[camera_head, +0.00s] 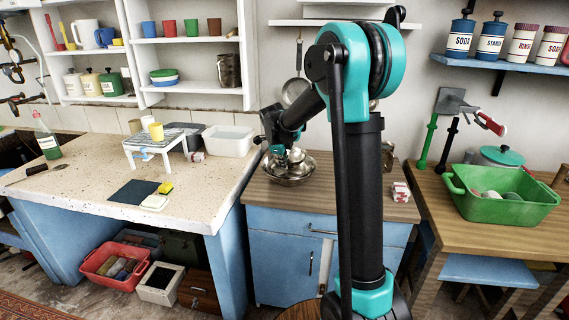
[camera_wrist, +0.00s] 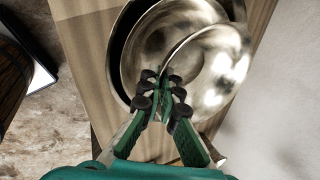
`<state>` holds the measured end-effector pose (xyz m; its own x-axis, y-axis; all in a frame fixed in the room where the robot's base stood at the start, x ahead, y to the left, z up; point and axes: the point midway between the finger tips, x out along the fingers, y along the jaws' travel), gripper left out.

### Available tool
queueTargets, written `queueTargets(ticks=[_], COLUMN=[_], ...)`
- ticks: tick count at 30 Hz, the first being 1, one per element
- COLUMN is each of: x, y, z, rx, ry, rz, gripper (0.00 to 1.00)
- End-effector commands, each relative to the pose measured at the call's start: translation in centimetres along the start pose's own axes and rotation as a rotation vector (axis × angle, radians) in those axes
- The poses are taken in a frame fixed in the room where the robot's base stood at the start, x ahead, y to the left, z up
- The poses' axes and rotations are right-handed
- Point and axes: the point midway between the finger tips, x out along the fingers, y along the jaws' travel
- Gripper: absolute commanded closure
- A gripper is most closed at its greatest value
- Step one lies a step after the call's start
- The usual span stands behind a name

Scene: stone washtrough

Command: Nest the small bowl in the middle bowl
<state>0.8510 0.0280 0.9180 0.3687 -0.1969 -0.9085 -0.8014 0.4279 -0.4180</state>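The small bowl (camera_wrist: 222,72) is shiny metal and tilted. My gripper (camera_wrist: 166,84) is shut on its near-left rim in the wrist view. The middle bowl (camera_wrist: 143,40), also shiny metal, lies behind and to the left of the small bowl, which covers part of it. A darker outer rim beside the middle bowl looks like a larger bowl (camera_wrist: 117,48) around it. In the head view the large bowl (camera_head: 288,181) stands on the wooden counter, with my gripper (camera_head: 284,155) low over it. Whether the small bowl touches the middle bowl is hard to tell.
The wooden counter (camera_head: 330,197) has a small red-and-white pack (camera_head: 401,192) at its right. A white basin (camera_head: 228,141) and a small white stand (camera_head: 155,146) are on the stone top at left. A green tub (camera_head: 500,204) stands on the right table.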

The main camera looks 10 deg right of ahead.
Motion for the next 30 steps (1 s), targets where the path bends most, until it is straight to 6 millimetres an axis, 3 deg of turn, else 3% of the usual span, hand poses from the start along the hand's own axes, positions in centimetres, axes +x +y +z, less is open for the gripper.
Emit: queueTargets(ticks=[30], x=[2.5], y=[1.2], z=[0.0], rx=[0.0], ry=[0.0], rz=[0.0], gripper=[1.0])
